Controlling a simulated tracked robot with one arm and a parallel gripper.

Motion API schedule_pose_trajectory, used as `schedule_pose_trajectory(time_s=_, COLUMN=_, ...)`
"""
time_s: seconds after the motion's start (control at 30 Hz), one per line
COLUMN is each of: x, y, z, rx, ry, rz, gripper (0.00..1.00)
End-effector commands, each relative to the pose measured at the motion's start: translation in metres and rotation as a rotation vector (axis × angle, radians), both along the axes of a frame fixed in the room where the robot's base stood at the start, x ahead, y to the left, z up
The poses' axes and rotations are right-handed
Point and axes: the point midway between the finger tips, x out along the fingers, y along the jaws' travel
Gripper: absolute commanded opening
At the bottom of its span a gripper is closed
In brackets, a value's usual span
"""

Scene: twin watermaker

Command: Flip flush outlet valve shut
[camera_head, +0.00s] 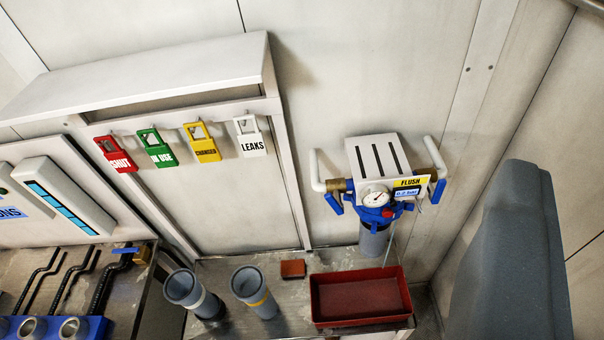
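The flush unit (378,155) is mounted on the back wall, right of centre, with a white slotted top, a yellow FLUSH label (409,182) and a round gauge (376,198). A valve with a blue handle (334,204) sits on its left pipe, and another blue handle (438,191) is on its right pipe. Both handles point mostly downward, slightly tilted. I cannot tell from the labels which one is the outlet. A grey cylinder (374,240) hangs below the unit. My gripper is not visible in this view.
A red tray (360,318), a small red-brown block (292,268) and two grey cups (254,290) stand on the bench below. Coloured tags (202,143) hang from a shelf at left. A large blue-grey shape (510,260) fills the right foreground. Open space lies before the unit.

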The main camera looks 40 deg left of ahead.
Motion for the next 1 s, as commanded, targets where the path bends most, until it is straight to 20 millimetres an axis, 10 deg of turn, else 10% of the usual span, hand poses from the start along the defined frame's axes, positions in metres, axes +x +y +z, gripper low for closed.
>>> schedule_pose_trajectory(time_s=0.47, x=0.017, y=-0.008, z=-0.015, rx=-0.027, ry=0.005, rz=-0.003, gripper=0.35)
schedule_pose_trajectory(time_s=0.77, x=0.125, y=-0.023, z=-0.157, rx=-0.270, ry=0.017, rz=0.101, gripper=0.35)
schedule_pose_trajectory(time_s=1.0, x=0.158, y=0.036, z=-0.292, rx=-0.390, ry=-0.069, rz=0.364, gripper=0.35)
